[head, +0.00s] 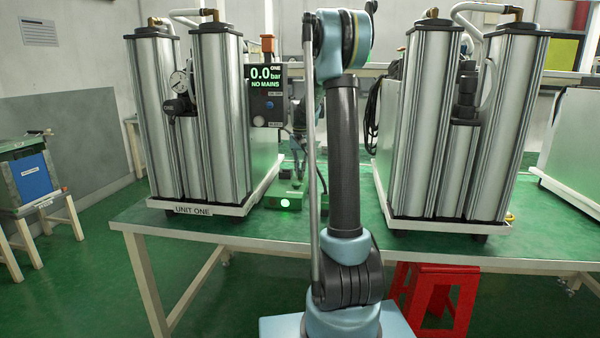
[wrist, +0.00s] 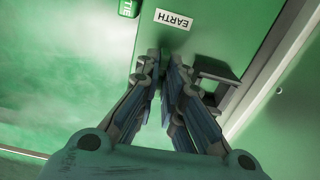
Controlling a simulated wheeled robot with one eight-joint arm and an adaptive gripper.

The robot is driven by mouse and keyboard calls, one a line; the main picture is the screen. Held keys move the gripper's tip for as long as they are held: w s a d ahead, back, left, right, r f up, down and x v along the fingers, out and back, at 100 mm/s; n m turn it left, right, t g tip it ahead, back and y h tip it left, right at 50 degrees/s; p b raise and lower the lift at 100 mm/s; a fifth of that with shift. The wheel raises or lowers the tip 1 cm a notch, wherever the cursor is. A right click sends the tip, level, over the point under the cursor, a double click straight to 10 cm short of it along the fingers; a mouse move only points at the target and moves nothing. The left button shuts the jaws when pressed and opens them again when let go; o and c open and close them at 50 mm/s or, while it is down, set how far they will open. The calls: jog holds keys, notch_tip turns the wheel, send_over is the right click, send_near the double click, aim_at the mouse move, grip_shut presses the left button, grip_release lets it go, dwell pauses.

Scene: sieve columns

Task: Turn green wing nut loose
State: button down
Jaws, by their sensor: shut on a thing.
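My gripper (wrist: 166,72) reaches to a green panel just below the upside-down EARTH label (wrist: 174,20) in the wrist view. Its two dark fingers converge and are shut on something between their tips. In the head view my arm stands in front and the fingertips cannot be made out clearly. A green box (head: 285,203) with a glowing light sits on the table between the two units.
Silver column units stand left (head: 219,120) and right (head: 420,130) on the green table (head: 330,245). A display (head: 265,82) reads 0.0 bar, NO MAINS. A dark bracket (wrist: 217,71) juts out right of my fingers. A red stool (head: 440,290) stands below.

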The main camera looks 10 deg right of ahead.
jog(key=n, duration=0.8)
jog(key=shift+n, duration=0.4)
jog(key=n, duration=0.4)
jog(key=shift+n, duration=1.9)
jog(key=c, duration=1.7)
grip_release()
jog(key=shift+r, duration=0.1)
notch_tip(320, 180, up, 12)
jog(key=shift+w+f, duration=0.1)
jog(key=shift+f, duration=0.05)
